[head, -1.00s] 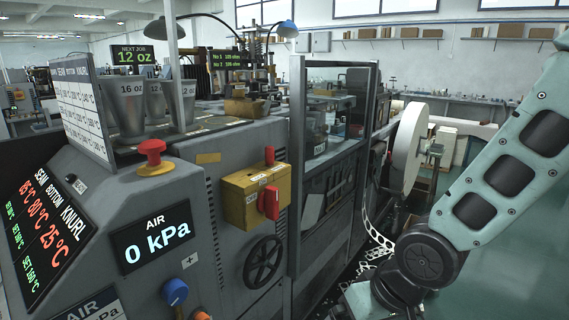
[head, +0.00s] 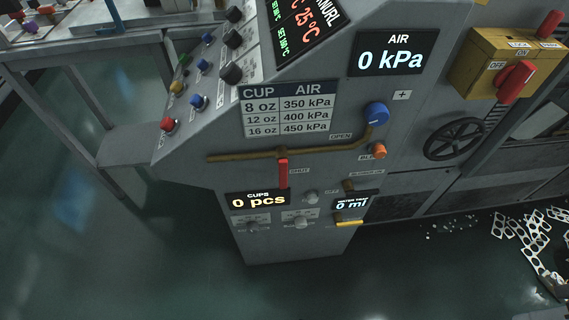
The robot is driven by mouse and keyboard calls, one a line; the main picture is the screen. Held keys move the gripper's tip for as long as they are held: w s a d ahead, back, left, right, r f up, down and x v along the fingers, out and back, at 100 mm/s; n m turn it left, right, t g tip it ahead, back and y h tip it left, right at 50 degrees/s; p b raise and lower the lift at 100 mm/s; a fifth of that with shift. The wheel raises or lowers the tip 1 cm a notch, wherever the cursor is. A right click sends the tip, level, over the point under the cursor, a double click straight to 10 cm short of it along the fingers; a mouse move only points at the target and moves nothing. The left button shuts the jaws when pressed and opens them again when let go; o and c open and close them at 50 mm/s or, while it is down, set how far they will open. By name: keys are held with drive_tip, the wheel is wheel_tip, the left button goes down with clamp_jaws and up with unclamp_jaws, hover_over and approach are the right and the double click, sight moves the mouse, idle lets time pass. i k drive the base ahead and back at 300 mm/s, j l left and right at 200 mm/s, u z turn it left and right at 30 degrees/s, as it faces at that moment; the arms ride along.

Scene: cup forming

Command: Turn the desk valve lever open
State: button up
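The valve lever (head: 283,172) is a small red handle on the front of the grey machine desk. It hangs straight down from a brass pipe (head: 235,156), with its lower end beside the label "SHUT". The label "OPEN" (head: 340,136) is printed above the pipe, to the right of the lever. The air display (head: 391,54) above reads 0 kPa. My gripper is not in view, and nothing touches the lever.
A blue knob (head: 376,113) and an orange button (head: 379,151) sit right of the lever. A yellow switch box (head: 483,62) and a black handwheel (head: 454,139) are further right. Punched scrap (head: 520,232) lies on the floor at right. The floor (head: 130,250) at front left is clear.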

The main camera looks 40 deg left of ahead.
sight(282, 155)
drive_tip(key=u, duration=0.4)
drive_tip(key=l+u, duration=0.1)
drive_tip(key=u, duration=0.25)
drive_tip(key=k+u, duration=0.1)
drive_tip(key=u, duration=0.7)
drive_tip(key=k+l+u, duration=0.15)
drive_tip(key=k, duration=0.25)
